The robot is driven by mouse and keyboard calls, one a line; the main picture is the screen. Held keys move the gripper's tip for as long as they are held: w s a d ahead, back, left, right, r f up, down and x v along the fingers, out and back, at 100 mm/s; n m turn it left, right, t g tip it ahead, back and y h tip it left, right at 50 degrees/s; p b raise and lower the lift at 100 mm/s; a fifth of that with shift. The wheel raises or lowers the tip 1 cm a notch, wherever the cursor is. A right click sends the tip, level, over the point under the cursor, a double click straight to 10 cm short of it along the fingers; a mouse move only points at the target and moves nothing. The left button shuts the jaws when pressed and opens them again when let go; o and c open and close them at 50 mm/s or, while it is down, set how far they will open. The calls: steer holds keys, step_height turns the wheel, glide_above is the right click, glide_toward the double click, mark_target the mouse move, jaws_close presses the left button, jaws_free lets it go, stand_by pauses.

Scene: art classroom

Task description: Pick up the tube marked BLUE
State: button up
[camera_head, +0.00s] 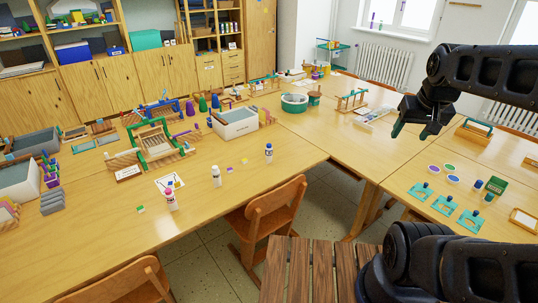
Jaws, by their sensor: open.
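Three small upright tubes or bottles stand on the long wooden table. One (268,153) has a blue top and dark blue on its body, near the table's right front edge. A white one (216,176) stands to its left. A white one with a pink cap (171,201) stands further left and nearer. Their lettering is too small to read, so I cannot confirm which is marked BLUE. My gripper (414,131) hangs in the air at the right, pointing down, open and empty. It is well to the right of all three tubes and apart from them.
Small coloured patches and a paper card (170,182) lie near the tubes. A white bin (236,123) and a green wooden frame (155,145) stand behind them. Wooden chairs (268,220) sit at the front edge. The right table (410,170) holds teal stands and paint pots.

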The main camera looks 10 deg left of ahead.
steer(key=w+a+r+n+g, duration=0.1)
steer(key=w+a+n, duration=0.3)
steer(key=w, duration=0.7)
steer(key=w+a+r+n+g, duration=0.1)
steer(key=w+a+n, duration=0.1)
steer(key=w+a, duration=0.65)
steer(key=n+g, duration=0.3)
steer(key=n, duration=0.7)
glide_above(269, 144)
steer(key=f, duration=3)
steer(key=shift+s+d+f, duration=0.1)
steer(key=shift+d, duration=0.3)
steer(key=shift+a+f+n, duration=0.25)
steer(key=shift+f+n, duration=0.05)
steer(key=shift+f, duration=0.2)
steer(key=shift+a+f, duration=0.15)
steer(key=shift+f, duration=5.05)
steer(key=c, duration=1.1)
